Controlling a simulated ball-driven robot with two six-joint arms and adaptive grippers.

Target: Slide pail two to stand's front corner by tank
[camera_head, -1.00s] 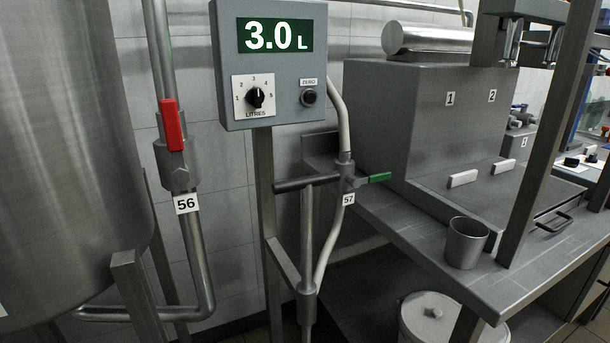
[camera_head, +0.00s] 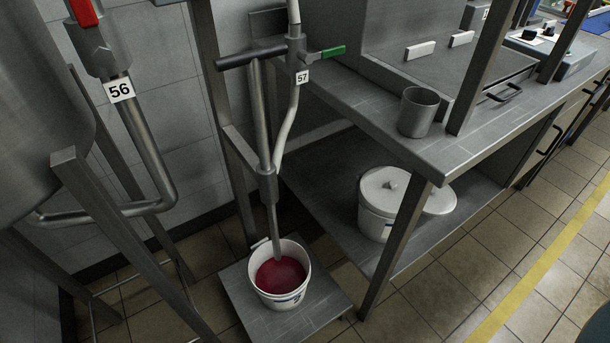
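A white pail (camera_head: 303,284) with red liquid (camera_head: 280,274) inside stands upright on a low grey stand (camera_head: 316,316). A dark mark low on its front is too small to read surely. A metal spout pipe comes down from above, its lower end over or inside the pail's mouth. The steel tank (camera_head: 35,130) is at the left, with its slanting legs beside the stand. Neither of my grippers is in view.
A lidded white pail (camera_head: 373,222) stands on the lower shelf (camera_head: 335,165) of the bench at right. A metal cup (camera_head: 418,112) is on the bench top. A bench leg (camera_head: 393,250) rises right of the stand. Open tiled floor lies at lower right.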

